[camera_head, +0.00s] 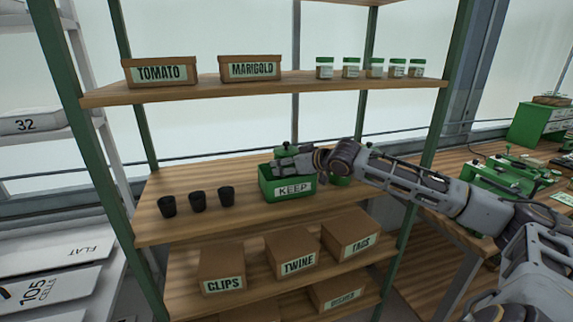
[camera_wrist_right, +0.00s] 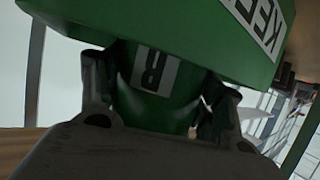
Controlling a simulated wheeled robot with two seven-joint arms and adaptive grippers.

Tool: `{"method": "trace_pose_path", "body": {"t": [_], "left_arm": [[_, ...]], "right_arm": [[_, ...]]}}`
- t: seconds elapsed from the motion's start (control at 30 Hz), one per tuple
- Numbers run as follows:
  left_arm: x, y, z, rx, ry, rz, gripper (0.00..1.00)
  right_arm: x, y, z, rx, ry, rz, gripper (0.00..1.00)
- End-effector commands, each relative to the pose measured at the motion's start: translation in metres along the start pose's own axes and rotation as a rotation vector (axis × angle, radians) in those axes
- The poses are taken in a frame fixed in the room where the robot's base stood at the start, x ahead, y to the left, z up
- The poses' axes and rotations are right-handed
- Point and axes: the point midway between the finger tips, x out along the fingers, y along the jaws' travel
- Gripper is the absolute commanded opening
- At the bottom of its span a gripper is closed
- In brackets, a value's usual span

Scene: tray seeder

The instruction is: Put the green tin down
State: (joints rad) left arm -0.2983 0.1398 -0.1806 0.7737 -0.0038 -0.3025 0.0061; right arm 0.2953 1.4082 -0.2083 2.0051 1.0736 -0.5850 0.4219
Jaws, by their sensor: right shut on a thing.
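My right gripper (camera_head: 284,165) is shut on the green tin (camera_wrist_right: 155,100), which has a white label with an R on it. In the right wrist view the gripper's two fingers (camera_wrist_right: 155,110) stand on either side of the tin. A bit of green (camera_head: 283,150) shows just behind the gripper in the head view. The green box marked KEEP (camera_head: 270,189) sits on the middle shelf under my gripper, and its edge hides one end of the tin in the wrist view. I cannot tell whether the tin touches the box's floor. My left gripper is not in view.
Several black pots, one of them here (camera_head: 197,202), stand left of the box on the middle shelf (camera_head: 240,222). The upper shelf holds TOMATO (camera_head: 160,72) and MARIGOLD (camera_head: 250,69) boxes and several small jars. Cardboard boxes fill the lower shelf. A green post (camera_head: 437,130) stands near my arm.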

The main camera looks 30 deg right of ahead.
Motion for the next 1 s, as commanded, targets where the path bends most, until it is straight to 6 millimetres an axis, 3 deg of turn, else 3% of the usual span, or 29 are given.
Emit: {"method": "trace_pose_path", "body": {"t": [0.2, 0.67, 0.7, 0.87, 1.0], "left_arm": [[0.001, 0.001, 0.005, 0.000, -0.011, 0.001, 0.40], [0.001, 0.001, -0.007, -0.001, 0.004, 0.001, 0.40], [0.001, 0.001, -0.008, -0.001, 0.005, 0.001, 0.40], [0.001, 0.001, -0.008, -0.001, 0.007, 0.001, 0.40], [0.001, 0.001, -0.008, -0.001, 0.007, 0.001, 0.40]], "right_arm": [[0.001, 0.000, 0.003, 0.000, 0.002, 0.000, 0.34], [0.004, 0.000, 0.009, 0.000, 0.002, 0.000, 0.34], [0.004, 0.000, 0.010, 0.001, -0.001, 0.000, 0.69], [0.004, 0.000, 0.010, 0.001, 0.000, 0.000, 0.89], [0.004, 0.000, 0.010, 0.001, 0.000, 0.000, 0.89]]}}
